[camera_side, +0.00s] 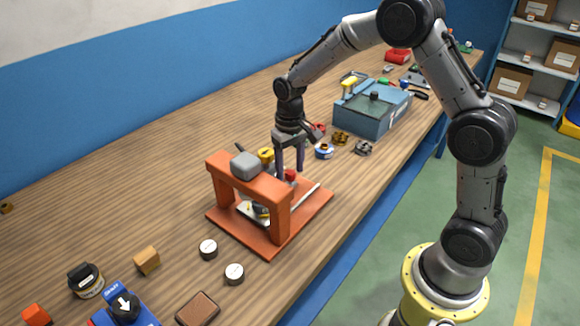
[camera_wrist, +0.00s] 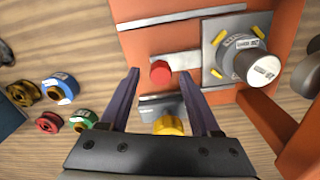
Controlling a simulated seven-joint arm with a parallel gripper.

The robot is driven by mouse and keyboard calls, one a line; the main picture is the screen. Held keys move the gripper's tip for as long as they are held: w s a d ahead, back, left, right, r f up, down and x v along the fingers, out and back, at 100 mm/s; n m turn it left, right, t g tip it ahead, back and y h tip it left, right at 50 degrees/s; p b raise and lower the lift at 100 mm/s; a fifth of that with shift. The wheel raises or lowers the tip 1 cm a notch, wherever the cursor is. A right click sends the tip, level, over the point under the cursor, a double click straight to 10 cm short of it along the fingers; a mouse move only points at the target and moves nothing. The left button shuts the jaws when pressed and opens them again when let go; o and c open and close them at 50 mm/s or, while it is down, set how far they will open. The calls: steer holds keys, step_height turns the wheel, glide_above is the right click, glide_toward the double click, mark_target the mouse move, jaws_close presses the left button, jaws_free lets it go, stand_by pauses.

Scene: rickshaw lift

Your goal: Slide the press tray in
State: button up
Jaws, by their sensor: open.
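The orange press (camera_side: 278,222) stands on an orange base plate (camera_side: 317,205), with a grey block (camera_side: 246,165) on top. The silver press tray (camera_side: 243,208) lies at the foot of the press, partly hidden by its frame. In the wrist view the tray (camera_wrist: 209,60) carries yellow corner pieces and a dark cylinder (camera_wrist: 243,60) with a white label. A red knob (camera_wrist: 160,72) is beside the tray; whether it is joined to it I cannot tell. My gripper (camera_wrist: 160,85) is open and empty, pointing down, its fingers on either side of the knob's line.
Pale rails (camera_wrist: 183,17) run along the base. A yellow object (camera_wrist: 168,125) is near my fingers. Several small spools (camera_side: 340,138) and a blue-grey toolbox (camera_side: 372,113) are behind.

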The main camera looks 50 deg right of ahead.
step_height(320, 180, up, 14)
stand_by(0.6)
steer(key=shift+s+a+f, duration=0.1)
steer(key=shift+s+f, duration=0.05)
steer(key=shift+f, duration=0.2)
step_height(320, 180, down, 14)
steer(key=shift+r, duration=0.15)
stand_by(0.5)
jaws_close()
stand_by(1.4)
